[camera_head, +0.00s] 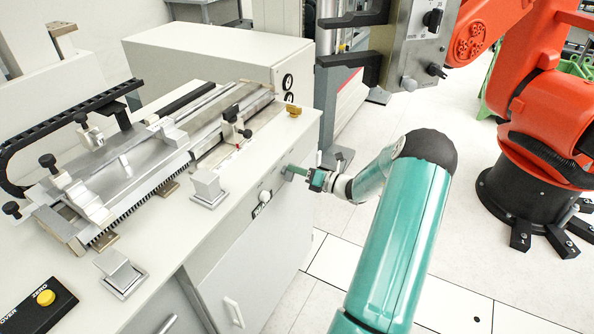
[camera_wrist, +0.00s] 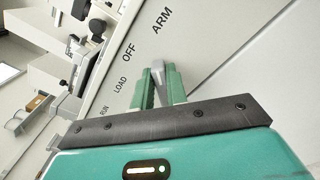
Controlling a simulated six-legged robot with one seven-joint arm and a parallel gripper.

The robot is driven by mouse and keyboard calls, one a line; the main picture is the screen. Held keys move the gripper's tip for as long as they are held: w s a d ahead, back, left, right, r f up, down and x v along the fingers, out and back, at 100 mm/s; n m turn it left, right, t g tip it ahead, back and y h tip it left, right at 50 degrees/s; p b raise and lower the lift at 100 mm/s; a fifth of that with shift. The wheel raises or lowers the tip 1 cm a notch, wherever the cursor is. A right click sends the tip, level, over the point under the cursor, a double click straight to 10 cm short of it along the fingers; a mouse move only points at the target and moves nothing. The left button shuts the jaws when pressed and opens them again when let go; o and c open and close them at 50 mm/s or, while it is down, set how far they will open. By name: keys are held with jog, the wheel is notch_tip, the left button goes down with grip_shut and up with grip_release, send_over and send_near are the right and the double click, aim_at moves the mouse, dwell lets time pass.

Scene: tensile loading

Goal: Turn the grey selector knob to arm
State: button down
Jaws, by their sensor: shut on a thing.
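The grey selector knob (camera_wrist: 159,74) shows in the wrist view as a narrow grey piece between my green fingers. The printed words RUN, LOAD, OFF and ARM (camera_wrist: 161,20) run along the panel beside it, with ARM farthest up and right. I cannot tell which word the knob points at. My gripper (camera_wrist: 160,88) is shut on the knob, one finger on each side. In the head view my gripper (camera_head: 291,171) reaches from the right to the front face of the white bench cabinet (camera_head: 250,255). The knob is mostly hidden there by the fingertips.
A white round button (camera_head: 264,196) with a black label sits on the same face, left of my gripper. Metal test fixtures (camera_head: 120,170) stand on the bench top. An orange robot arm (camera_head: 555,110) stands at the right. The floor between is clear.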

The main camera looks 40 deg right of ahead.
jog(key=shift+f+m, duration=0.1)
jog(key=shift+m, duration=0.4)
jog(key=c, duration=1.4)
grip_release()
jog(key=v, duration=1.3)
jog(key=shift+s, duration=0.4)
